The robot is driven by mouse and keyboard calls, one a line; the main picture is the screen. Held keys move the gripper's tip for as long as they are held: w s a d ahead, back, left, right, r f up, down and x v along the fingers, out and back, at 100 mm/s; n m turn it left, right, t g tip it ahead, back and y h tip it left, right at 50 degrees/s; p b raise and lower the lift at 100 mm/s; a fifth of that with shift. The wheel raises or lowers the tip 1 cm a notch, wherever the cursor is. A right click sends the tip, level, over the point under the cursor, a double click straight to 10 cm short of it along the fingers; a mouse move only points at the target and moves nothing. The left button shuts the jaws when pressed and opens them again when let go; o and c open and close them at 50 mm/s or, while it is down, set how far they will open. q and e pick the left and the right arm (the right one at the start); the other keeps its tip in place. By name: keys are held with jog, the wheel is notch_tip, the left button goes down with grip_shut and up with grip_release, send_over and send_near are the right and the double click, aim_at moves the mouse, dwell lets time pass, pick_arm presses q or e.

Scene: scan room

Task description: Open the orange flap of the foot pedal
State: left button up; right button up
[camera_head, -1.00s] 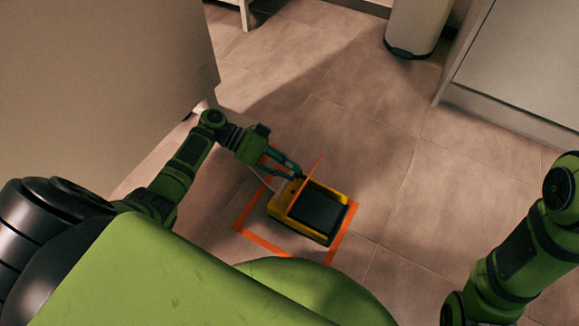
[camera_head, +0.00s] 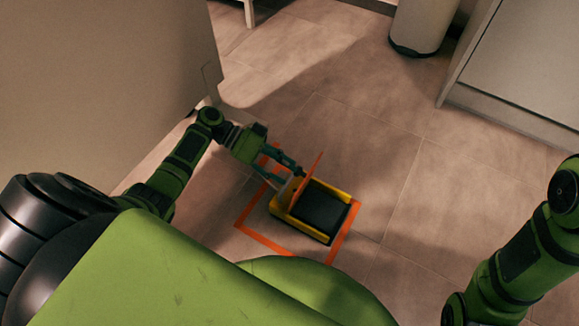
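The foot pedal (camera_head: 336,232) is a yellow box with a black tread (camera_head: 319,207). It sits on the floor inside an orange tape outline. Its orange flap (camera_head: 305,182) stands raised along the pedal's left side, leaving the black tread uncovered. My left gripper (camera_head: 288,174) is just left of the flap, with its fingers spread apart. One fingertip is close to the flap; I cannot tell whether it touches. Nothing shows between the fingers. My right arm comes in at the lower right, and its gripper is not in view.
Orange tape (camera_head: 262,241) marks the floor around the pedal. A large beige panel (camera_head: 110,80) stands close to my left arm. A bin (camera_head: 421,27) and a white cabinet (camera_head: 520,60) stand at the back right. The tiled floor right of the pedal is clear.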

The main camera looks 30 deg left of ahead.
pick_arm(q)
jog(key=w+v, duration=0.1)
jog(key=v, duration=0.9)
jog(key=shift+s+a+r, duration=0.2)
jog(key=shift+s+r, duration=0.1)
jog(key=shift+s, duration=0.1)
